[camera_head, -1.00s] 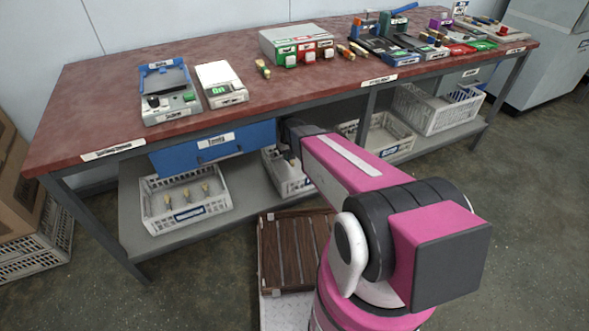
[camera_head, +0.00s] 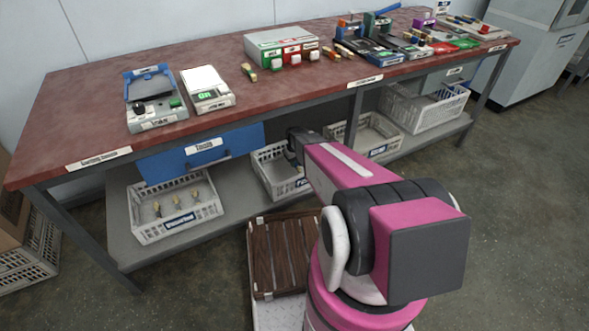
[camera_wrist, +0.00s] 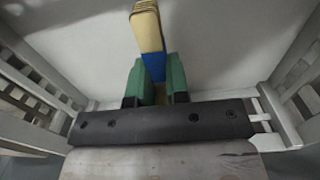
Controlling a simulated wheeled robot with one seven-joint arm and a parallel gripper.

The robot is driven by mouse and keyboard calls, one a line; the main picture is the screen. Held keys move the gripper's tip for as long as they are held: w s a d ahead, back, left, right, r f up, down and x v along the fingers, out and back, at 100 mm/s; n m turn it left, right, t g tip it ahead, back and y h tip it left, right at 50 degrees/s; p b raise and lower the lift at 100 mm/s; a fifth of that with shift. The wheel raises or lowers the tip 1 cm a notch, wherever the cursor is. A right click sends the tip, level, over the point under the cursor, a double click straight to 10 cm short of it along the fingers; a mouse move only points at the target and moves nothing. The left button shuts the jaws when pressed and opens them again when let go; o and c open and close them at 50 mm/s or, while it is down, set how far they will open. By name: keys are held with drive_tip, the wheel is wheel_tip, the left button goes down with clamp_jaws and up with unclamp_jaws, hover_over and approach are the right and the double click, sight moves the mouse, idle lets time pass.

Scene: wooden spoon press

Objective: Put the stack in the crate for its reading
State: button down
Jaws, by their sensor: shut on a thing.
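My gripper (camera_wrist: 157,78) has green fingers and is shut on the stack (camera_wrist: 146,22) in the wrist view. The stack is several flat tan wooden pieces lying together, with a blue part (camera_wrist: 153,66) nearest the fingers. Pale slatted crate walls rise at the left (camera_wrist: 40,78) and right (camera_wrist: 290,75) of the wrist view, with a pale floor behind the stack. In the head view, my gripper (camera_head: 296,150) reaches to the middle white crate (camera_head: 266,178) on the lower shelf. The stack is hidden there, and I cannot tell whether it touches the crate floor.
A white crate with several small upright pieces (camera_head: 143,222) stands left on the shelf. More crates (camera_head: 375,150) stand right. A dark slatted wooden piece (camera_head: 285,255) lies in front of the shelf.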

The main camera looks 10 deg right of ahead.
sight(295, 172)
drive_tip(key=shift+f, duration=1.95)
drive_tip(key=shift+f, duration=0.1)
drive_tip(key=c, duration=1.1)
unclamp_jaws()
wheel_tip(295, 172, up, 12)
drive_tip(key=shift+r, duration=0.15)
